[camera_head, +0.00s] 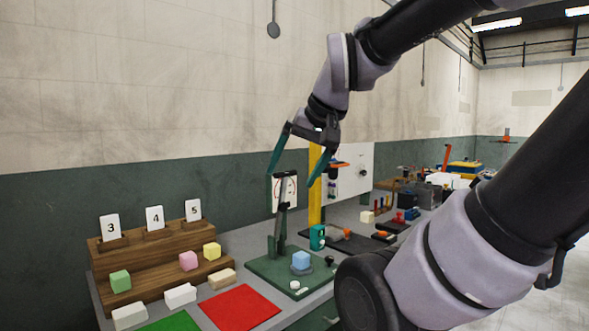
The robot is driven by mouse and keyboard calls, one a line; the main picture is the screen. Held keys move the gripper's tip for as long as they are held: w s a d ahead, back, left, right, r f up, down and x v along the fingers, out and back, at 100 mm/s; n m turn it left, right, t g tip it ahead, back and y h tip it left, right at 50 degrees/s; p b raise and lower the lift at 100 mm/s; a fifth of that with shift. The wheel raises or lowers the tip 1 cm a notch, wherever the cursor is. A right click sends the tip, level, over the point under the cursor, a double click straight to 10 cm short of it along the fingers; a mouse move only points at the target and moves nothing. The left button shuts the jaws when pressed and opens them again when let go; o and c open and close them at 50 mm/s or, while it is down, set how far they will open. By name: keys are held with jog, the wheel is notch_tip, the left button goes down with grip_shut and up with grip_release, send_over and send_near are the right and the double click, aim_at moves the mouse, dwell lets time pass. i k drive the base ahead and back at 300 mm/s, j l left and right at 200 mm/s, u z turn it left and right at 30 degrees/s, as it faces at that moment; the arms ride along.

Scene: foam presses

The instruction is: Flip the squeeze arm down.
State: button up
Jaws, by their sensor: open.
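The foam press has a dark green base plate (270,274) on the bench. A light blue foam cube (301,260) sits on its small round stand. The squeeze arm (281,215) is a dark bar standing nearly upright at the back left of the base, raised clear of the cube. My gripper (291,179) is open, fingers pointing down, around or just in front of the arm's top end. I cannot tell whether the fingers touch it. A white panel with a dial (291,190) shows behind the arm's top.
A wooden stepped rack (150,262) with number cards and coloured blocks stands at left. Red (239,307) and green (172,324) mats lie in front. A yellow post (315,190) and a teal object (317,237) stand close by at right. More items fill the bench beyond.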

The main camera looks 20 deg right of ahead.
aim_at(282, 207)
jog(key=i+l+u, duration=0.15)
jog(key=l+u, duration=0.15)
jog(key=l, duration=0.85)
jog(key=l+u, duration=0.3)
jog(key=l, duration=0.85)
jog(key=l+u, duration=0.3)
jog(key=l, duration=0.35)
jog(key=l+u, duration=0.25)
jog(key=l, duration=0.4)
jog(key=i+j+z, duration=0.1)
jog(key=i+j, duration=0.2)
jog(key=i, duration=0.1)
